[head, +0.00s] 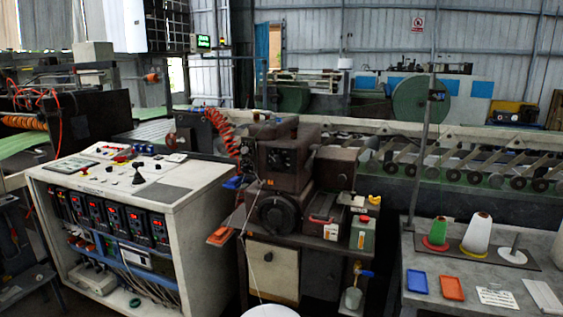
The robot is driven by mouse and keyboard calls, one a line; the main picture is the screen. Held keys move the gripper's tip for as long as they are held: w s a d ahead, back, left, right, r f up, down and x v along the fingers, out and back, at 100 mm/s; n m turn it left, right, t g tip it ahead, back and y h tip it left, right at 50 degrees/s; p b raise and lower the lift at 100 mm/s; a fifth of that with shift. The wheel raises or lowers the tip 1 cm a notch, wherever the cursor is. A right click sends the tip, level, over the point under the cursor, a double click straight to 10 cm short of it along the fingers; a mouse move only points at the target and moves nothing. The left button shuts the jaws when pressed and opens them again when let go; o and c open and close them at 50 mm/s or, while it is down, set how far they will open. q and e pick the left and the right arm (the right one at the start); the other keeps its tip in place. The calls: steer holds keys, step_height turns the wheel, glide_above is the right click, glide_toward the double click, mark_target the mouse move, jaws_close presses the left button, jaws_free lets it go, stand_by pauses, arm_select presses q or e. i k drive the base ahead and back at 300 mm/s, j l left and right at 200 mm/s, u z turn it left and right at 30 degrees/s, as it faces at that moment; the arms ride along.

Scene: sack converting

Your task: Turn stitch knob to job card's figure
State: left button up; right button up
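A dark brown sewing machine (285,165) stands on a cabinet in the middle. Neither of my grippers is in view.
A white control console (180,237) with several red displays stands left of the machine. The grey table (455,257) at right bears thread cones (478,232), a blue tray (417,281) and an orange tray (452,288). A conveyor runs behind.

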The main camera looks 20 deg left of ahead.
mark_target(277, 161)
steer(key=i+l+z, duration=0.15)
steer(key=i+l, duration=0.15)
steer(key=i+l+z, duration=0.2)
steer(key=i, duration=0.25)
steer(key=i+l+z, duration=0.15)
steer(key=i, duration=0.3)
steer(key=u, duration=1.8)
steer(key=k, duration=0.05)
